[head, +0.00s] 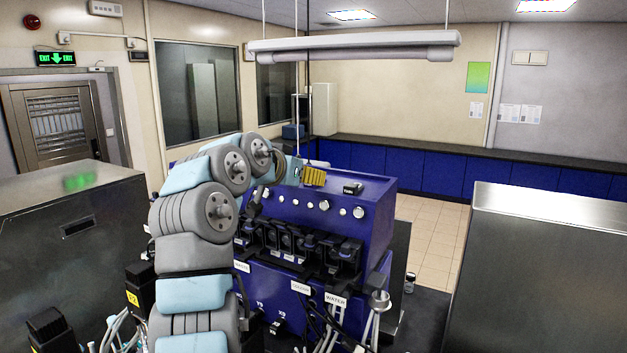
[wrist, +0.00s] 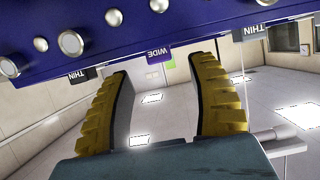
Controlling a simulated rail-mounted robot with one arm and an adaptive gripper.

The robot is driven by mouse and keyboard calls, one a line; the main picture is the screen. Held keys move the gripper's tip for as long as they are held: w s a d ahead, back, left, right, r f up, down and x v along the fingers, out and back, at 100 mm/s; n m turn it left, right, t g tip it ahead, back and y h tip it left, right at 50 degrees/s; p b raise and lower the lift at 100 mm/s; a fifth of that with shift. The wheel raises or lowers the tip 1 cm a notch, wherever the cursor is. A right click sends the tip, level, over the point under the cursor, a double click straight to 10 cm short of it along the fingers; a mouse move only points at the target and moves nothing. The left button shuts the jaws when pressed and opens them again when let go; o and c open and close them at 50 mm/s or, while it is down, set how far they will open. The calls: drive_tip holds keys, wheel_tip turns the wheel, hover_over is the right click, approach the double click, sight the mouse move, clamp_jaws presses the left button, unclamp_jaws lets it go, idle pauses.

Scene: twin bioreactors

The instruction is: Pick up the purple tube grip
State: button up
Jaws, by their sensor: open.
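A purple block marked WIDE (wrist: 157,53), which looks like the purple tube grip, shows at the edge of the blue machine in the wrist view. My gripper (wrist: 161,66) is open, its two yellow fingers spread wide with nothing between them. In the picture the purple block lies between the fingertips and slightly beyond them; I see no contact. In the head view my gripper (head: 314,177) is over the top of the blue machine, seen from the side. I cannot make out the purple block in the head view.
Blocks marked THIN flank the purple one: a grey one on the left (wrist: 78,76) and another on the right (wrist: 262,29). The blue machine (head: 375,210) has round knobs and a row of black pump heads (head: 290,243). A small dark object (head: 352,188) lies on its top.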

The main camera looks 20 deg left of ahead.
drive_tip(key=p+x, duration=0.2)
drive_tip(key=x, duration=0.1)
drive_tip(key=shift+w+f, duration=0.15)
drive_tip(key=shift+w, duration=0.25)
drive_tip(key=shift+w+f, duration=0.2)
clamp_jaws()
